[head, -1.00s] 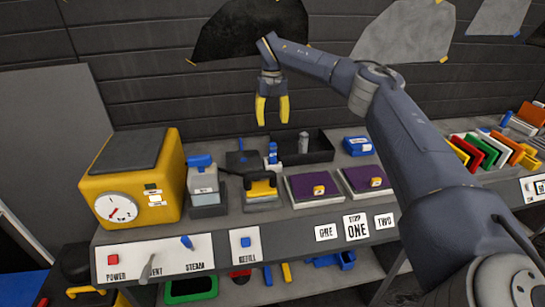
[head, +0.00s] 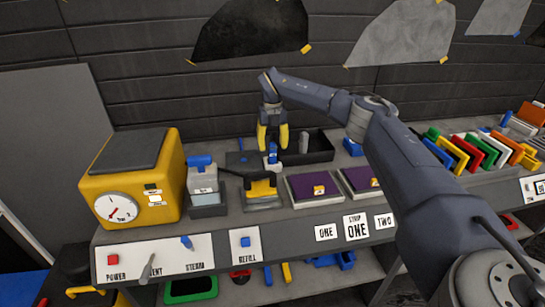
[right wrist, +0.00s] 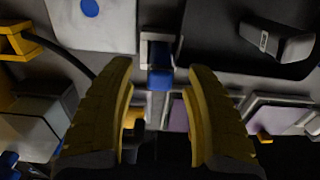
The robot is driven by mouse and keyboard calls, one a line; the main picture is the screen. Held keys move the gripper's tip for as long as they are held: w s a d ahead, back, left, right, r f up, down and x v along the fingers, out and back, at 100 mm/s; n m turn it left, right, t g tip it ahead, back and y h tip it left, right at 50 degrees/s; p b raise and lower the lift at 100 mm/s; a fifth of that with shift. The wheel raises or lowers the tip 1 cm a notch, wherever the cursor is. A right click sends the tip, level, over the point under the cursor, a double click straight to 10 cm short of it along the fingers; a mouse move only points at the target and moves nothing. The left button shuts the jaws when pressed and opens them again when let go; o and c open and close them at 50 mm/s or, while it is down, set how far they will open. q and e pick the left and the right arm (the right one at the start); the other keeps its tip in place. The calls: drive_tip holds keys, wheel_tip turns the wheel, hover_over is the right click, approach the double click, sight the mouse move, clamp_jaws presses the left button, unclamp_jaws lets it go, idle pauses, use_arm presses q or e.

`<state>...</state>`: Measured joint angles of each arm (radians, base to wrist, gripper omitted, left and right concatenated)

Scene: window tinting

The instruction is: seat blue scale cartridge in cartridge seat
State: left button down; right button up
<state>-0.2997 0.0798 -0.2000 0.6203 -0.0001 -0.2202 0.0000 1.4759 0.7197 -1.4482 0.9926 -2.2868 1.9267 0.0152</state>
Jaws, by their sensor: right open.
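A small blue piece (head: 273,154), which looks like the blue scale cartridge, stands upright at a light grey holder on the bench behind the yellow-handled tool. In the right wrist view the blue piece (right wrist: 160,78) lies between my right fingers, with a gap on each side. My right gripper (head: 273,146) is open, pointing down just above and around the blue piece's top. The fingers (right wrist: 160,70) do not visibly touch it. I cannot tell which part is the cartridge seat. My left gripper is not in view.
A yellow machine with a dial (head: 116,208) and a blue-topped bottle (head: 201,175) stand to the left. A black tray (head: 318,150) with a grey upright piece lies behind to the right. Purple pads (head: 303,190) lie at front right. A blue box (head: 352,147) is partly hidden by my arm.

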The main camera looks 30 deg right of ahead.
drive_tip(key=shift+f, duration=0.4)
drive_tip(key=shift+c, duration=0.2)
clamp_jaws()
